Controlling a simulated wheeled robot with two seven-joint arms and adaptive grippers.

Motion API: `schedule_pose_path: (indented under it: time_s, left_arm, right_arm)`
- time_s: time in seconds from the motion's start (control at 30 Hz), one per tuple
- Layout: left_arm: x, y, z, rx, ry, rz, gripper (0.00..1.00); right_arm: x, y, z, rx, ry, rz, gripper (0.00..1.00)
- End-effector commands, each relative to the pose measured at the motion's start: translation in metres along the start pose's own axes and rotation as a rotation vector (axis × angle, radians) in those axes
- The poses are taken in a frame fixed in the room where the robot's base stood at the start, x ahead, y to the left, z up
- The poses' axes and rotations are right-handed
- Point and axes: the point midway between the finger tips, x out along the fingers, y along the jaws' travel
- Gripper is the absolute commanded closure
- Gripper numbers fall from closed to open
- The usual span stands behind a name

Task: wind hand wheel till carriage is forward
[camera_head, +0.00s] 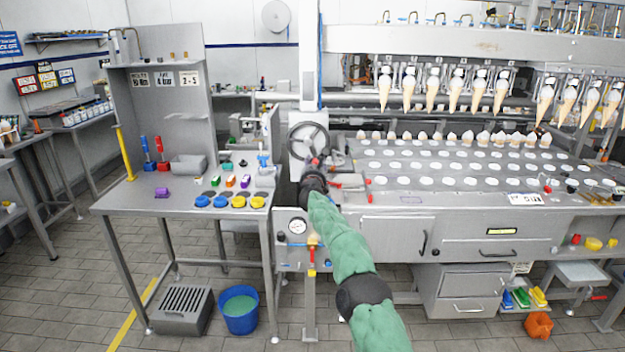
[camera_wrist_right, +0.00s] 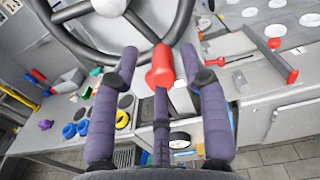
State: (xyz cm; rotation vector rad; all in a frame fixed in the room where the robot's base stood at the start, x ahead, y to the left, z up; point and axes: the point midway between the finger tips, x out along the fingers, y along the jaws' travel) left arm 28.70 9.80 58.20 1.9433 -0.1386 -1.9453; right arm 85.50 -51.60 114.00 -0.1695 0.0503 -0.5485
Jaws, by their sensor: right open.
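The hand wheel (camera_head: 307,141) is a dark spoked wheel on the left end of the cone machine. It has a red handle, which shows large in the right wrist view (camera_wrist_right: 160,68) at the wheel's lower rim. My right gripper (camera_head: 318,165) is at the lower right of the wheel in the head view. Several cones (camera_head: 455,95) hang in grippers over the machine. I cannot tell which part is the carriage. My left gripper is not in view.
A grey table (camera_head: 130,205) with coloured rings and small blocks stands left of the wheel. A round gauge (camera_head: 297,226) is below. A blue bucket (camera_head: 239,310) and a grey crate (camera_head: 183,310) stand on the floor.

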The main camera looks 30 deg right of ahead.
Motion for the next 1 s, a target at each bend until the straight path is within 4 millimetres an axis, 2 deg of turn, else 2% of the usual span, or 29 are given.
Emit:
schedule_pose_path:
  time_s: [1.0]
  left_arm:
    - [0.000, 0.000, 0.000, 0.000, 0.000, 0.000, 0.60]
  right_arm:
    - [-0.088, 0.003, -0.001, -0.001, 0.000, 0.005, 0.55]
